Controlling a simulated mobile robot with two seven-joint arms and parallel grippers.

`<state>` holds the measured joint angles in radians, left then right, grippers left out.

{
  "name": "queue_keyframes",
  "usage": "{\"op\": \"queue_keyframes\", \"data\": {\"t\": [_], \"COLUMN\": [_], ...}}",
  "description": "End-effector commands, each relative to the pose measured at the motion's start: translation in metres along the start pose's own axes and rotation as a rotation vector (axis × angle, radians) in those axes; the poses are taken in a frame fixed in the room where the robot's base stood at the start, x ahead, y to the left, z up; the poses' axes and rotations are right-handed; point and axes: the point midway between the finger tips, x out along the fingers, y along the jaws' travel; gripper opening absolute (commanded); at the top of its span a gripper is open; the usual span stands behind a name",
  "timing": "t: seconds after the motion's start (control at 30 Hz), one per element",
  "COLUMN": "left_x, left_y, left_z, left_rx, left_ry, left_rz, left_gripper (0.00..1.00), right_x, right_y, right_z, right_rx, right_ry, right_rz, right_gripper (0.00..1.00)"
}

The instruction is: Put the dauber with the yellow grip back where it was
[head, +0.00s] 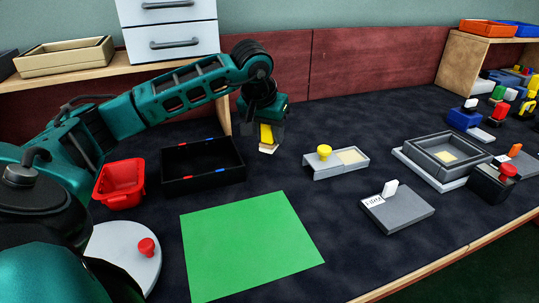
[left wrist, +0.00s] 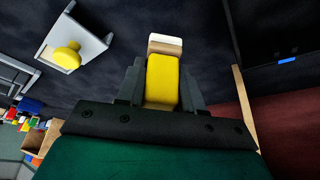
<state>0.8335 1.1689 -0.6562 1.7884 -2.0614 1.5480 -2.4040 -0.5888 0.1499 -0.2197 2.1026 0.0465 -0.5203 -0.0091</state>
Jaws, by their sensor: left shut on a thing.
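My left gripper (head: 267,122) is shut on the dauber with the yellow grip (head: 266,134), held above the dark table just right of the black tray (head: 243,172). In the left wrist view the dauber's yellow grip (left wrist: 162,82) sits between the fingers (left wrist: 162,88), with its cream and brown pad end pointing away from the palm. In the head view the pad end hangs downward, slightly tilted, and seems clear of the table. A grey holder (head: 320,172) with a yellow knob (head: 324,151) and a pale inset stands to the right. My right gripper is out of view.
A green mat (head: 248,245) lies in front. A red bin (head: 120,185) and a white disc (head: 125,255) with a red knob are at left. A grey labelled block (head: 400,210) and a grey square tray (head: 436,158) are at right. A wooden shelf (head: 100,75) stands behind.

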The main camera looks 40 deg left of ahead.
Motion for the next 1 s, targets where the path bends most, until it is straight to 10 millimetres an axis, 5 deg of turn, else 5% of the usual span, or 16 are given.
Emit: {"op": "queue_keyframes", "data": {"t": [0.4, 0.8, 0.83, 1.0], "left_x": [0.043, 0.048, 0.047, 0.047], "left_y": [0.000, 0.000, 0.000, 0.000], "left_z": [0.018, 0.019, 0.019, 0.019], "left_rx": [0.000, 0.000, 0.000, -0.001], "left_ry": [0.000, 0.001, 0.001, 0.001], "left_rz": [0.000, 0.000, 0.000, 0.000], "left_gripper": [0.01, 0.01, 0.38, 0.54], "right_x": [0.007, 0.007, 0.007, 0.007], "right_y": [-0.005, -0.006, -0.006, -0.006], "right_z": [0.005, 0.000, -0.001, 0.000], "right_rx": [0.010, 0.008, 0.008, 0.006], "right_ry": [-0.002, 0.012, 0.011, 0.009], "right_rz": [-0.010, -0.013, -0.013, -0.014], "right_gripper": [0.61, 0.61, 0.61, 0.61]}}
